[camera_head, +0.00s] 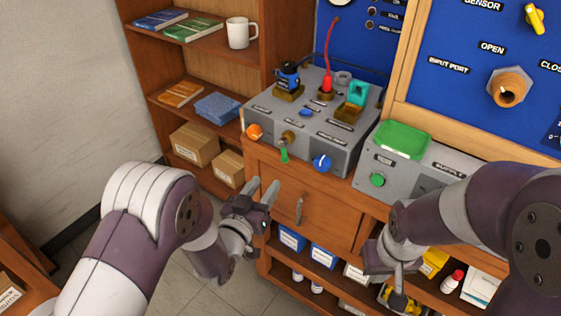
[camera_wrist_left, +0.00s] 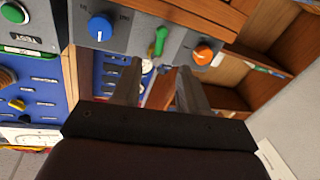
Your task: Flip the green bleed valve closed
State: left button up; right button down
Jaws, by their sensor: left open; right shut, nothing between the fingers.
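The green bleed valve lever (camera_head: 284,154) hangs down from a brass fitting on the front of the grey test box (camera_head: 310,125), between an orange knob and a blue knob. It also shows in the left wrist view (camera_wrist_left: 159,42), beyond the fingers and roughly between them. My left gripper (camera_head: 262,186) is open and empty, its fingers pointing up toward the panel, below and left of the lever and apart from it. My right gripper (camera_head: 398,278) is shut and empty, pointing down at the lower right before the cabinet.
The orange knob (camera_head: 254,131) and blue knob (camera_head: 321,162) flank the lever. A wooden drawer front with a handle (camera_head: 298,210) lies below the box. A supply unit (camera_head: 378,179) with a green button stands to the right. Shelves with boxes (camera_head: 194,144) are at left.

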aim_at(283, 157)
pick_arm(q)
jog(key=x, duration=1)
jog(key=shift+w, duration=0.15)
